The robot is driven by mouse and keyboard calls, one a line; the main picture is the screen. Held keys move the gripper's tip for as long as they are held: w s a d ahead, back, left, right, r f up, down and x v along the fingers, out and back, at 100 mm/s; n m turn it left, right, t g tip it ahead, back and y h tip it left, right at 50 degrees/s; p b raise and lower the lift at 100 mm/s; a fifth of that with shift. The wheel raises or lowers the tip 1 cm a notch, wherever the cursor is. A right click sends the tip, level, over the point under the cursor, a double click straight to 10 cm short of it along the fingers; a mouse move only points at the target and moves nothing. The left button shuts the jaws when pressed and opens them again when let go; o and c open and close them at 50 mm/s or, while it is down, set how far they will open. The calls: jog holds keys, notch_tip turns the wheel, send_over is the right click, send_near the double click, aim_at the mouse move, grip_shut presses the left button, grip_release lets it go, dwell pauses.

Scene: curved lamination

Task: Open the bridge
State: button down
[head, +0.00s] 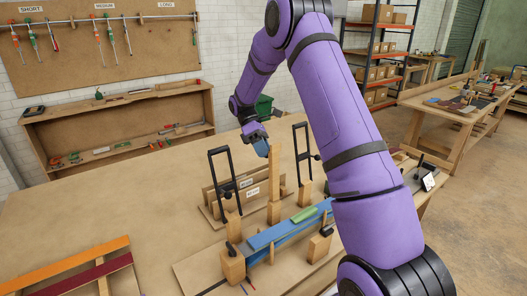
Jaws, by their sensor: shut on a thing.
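An upright wooden bar (274,165), which looks like the bridge, stands in the middle of the bench above a wooden post (273,212). My gripper (262,149) is at the upper left side of this bar, with its blue fingertips against it. It is shut on the bar, though the exact contact is small and partly hidden. In front of the bar, blue strips (272,234) lie across a wooden form, with a green piece (303,214) on top. My purple arm hides the right end of the form.
Black-framed clamps stand upright left (224,178) and right (301,152) of the bar. Labelled wooden boards (243,191) stand behind the form. Orange (75,266) and dark red (85,278) strips rest on a rack at front left.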

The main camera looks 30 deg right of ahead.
jog(key=shift+s+d+f, duration=0.15)
jog(key=shift+d+f, duration=0.15)
jog(key=shift+f, duration=0.2)
jog(key=c, duration=0.8)
grip_release()
jog(key=shift+w+a+r, duration=0.1)
jog(key=shift+w+r, duration=0.05)
jog(key=shift+w, duration=0.1)
jog(key=v, duration=1)
jog(key=shift+w+r, duration=0.25)
